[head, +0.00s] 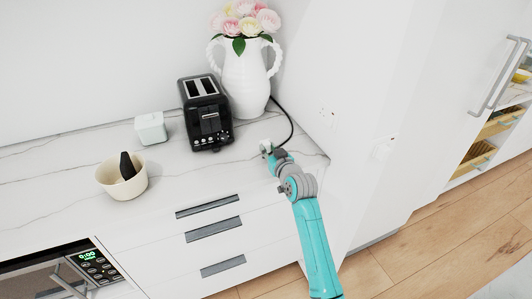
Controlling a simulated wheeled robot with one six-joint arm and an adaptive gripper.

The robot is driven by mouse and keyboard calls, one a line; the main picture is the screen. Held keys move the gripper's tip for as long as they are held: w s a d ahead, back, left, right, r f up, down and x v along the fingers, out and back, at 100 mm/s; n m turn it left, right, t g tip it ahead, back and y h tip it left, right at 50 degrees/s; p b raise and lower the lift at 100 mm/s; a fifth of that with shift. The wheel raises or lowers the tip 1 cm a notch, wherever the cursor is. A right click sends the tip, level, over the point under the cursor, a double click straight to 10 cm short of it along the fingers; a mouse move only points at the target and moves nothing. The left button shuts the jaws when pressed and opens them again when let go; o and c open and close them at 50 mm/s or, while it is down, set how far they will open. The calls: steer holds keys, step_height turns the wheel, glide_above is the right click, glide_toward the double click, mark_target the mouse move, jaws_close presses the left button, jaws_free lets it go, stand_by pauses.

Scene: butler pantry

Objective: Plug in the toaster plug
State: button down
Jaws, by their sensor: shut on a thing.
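The black toaster (211,128) stands on the marble counter, left of my arm. A black cord (292,124) comes out from behind the white vase and curves down to my gripper (265,149). My gripper is low over the counter, in front of the vase, and shut on the plug at the cord's end. The plug itself is too small and covered to make out.
The vase (246,79) with pink and white flowers stands right of the toaster. A cream bowl (109,181) with a dark object in it and a pale box (150,128) are at left. The marble counter (220,170) is clear in front of the toaster.

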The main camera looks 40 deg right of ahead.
mark_target(268, 142)
steer(key=shift+r, duration=1.65)
